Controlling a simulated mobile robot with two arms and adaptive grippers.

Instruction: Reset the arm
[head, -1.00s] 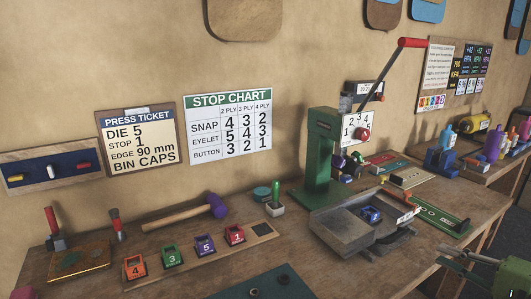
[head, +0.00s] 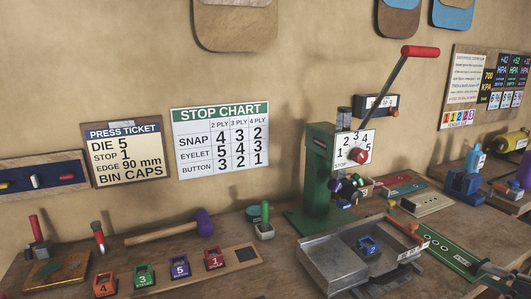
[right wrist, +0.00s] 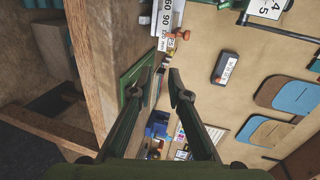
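My right gripper (head: 497,270) is at the lower right edge of the head view, beside the right end of the bench and apart from the press. In the right wrist view its two dark green fingers (right wrist: 161,75) stand apart with nothing held between them. The green press (head: 319,180) stands on the bench, its lever with the red handle (head: 420,52) raised up to the right. A numbered dial with a red knob (head: 360,155) is on its front. My left gripper is not in view.
A grey metal tray (head: 335,272) with a blue block (head: 368,245) sits before the press. Numbered dies, a purple-headed mallet (head: 204,222) and stamping tools are at left. A green rail (head: 450,250) and blue fixture (head: 464,183) are at right. A stop chart (head: 221,139) hangs on the wall.

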